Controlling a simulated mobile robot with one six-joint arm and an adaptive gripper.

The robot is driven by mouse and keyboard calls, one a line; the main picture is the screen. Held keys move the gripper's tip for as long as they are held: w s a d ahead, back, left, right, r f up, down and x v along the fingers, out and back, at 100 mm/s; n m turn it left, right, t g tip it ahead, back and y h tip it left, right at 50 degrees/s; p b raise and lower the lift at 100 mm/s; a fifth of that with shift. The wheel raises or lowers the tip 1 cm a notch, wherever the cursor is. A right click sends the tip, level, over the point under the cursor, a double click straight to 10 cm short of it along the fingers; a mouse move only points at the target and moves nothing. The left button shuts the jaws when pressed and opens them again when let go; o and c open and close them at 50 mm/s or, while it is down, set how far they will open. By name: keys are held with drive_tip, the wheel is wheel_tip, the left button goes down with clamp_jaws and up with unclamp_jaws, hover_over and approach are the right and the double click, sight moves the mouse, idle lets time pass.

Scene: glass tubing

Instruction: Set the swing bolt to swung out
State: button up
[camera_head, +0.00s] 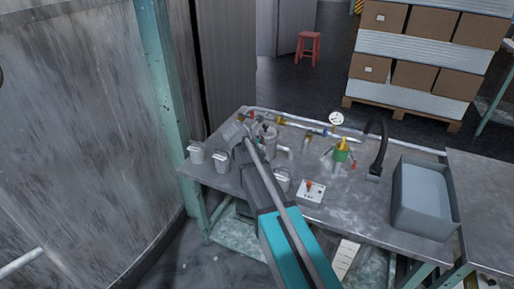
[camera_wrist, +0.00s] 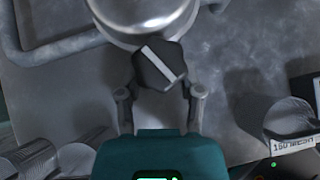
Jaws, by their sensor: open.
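In the wrist view, a dark faceted knob with a pale stripe (camera_wrist: 158,66), which looks like the head of the swing bolt, sits at the near edge of a round shiny metal vessel (camera_wrist: 145,14). My gripper (camera_wrist: 160,94) is open, one finger on each side just below the knob. I cannot tell whether either finger touches it. The bolt's shank and pivot are hidden. In the head view, my gripper (camera_head: 238,132) is over the left part of the bench beside the vessel (camera_head: 268,140), and my arm covers part of that area.
The metal bench (camera_head: 330,215) carries small grey cups (camera_head: 196,152), a switch box (camera_head: 311,191), a green and yellow fitting (camera_head: 341,150), a gauge (camera_head: 336,118), a black curved hose (camera_head: 379,140) and a grey bin (camera_head: 425,195). A mesh-labelled cup (camera_wrist: 290,122) is right of my gripper.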

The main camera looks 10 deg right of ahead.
clamp_jaws()
drive_tip(key=shift+a, duration=0.25)
drive_tip(key=shift+d, duration=0.35)
